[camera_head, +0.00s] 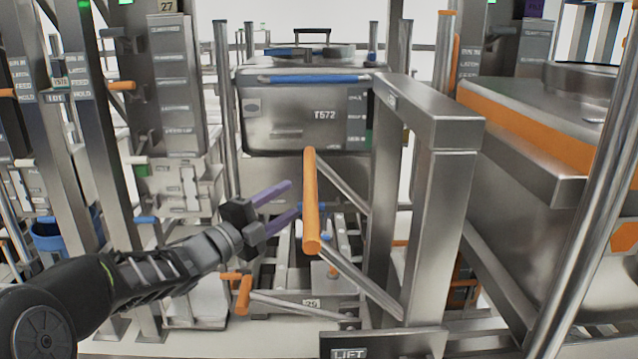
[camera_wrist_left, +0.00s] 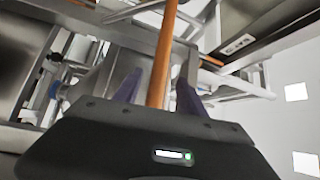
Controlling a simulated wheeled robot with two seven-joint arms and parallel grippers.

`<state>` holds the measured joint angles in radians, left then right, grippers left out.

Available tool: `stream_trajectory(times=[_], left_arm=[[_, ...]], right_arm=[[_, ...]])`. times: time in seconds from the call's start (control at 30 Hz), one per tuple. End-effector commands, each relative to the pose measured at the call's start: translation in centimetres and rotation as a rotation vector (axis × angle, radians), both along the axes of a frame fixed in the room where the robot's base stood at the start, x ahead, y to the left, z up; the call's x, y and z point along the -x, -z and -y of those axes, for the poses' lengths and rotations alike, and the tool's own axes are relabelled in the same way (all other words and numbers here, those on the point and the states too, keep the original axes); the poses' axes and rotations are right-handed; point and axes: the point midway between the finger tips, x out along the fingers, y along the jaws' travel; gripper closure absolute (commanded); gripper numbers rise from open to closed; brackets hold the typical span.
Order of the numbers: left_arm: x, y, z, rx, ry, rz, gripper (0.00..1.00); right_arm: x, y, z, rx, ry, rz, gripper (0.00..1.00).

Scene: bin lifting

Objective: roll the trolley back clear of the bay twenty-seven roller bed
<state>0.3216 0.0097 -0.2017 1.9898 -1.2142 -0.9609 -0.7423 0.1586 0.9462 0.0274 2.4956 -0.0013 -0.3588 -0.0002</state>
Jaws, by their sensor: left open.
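A grey metal bin (camera_head: 305,120) marked T572, with a blue bar on its front, stands upright behind the trolley frame (camera_head: 435,190). An orange handle bar (camera_head: 311,205) extends toward me beside that frame, carried by slanted steel struts. My left gripper (camera_head: 294,196) has purple fingers and is open just left of the handle in the head view. In the left wrist view, the orange bar (camera_wrist_left: 165,50) runs between the open fingers (camera_wrist_left: 160,88); contact cannot be told. The roller bed (camera_head: 280,275) is partly hidden below the bin. My right gripper is out of view.
A sign reading 27 (camera_head: 167,6) is at the upper left. A large steel vessel with an orange band (camera_head: 530,115) crowds the right side. Steel posts (camera_head: 222,75) flank the bin. A small orange lever (camera_head: 242,292) and a LIFT plate (camera_head: 350,353) are low in front.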

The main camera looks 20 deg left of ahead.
Motion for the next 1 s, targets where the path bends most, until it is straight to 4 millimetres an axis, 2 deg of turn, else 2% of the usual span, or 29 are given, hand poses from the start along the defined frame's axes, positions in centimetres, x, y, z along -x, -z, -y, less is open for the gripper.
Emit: stream_trajectory(times=[0.33, 0.8, 1.0], left_arm=[[-0.7, -0.1, 0.3, 0.002, 0.001, 0.000, 0.51], [-6.7, -0.9, 2.3, 0.002, 0.000, -0.002, 0.51], [-7.4, -1.1, 2.5, 0.002, -0.001, -0.001, 0.51]], right_arm=[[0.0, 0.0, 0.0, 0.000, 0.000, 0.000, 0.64], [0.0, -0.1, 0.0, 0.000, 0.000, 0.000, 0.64], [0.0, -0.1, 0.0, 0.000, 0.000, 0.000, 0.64]])
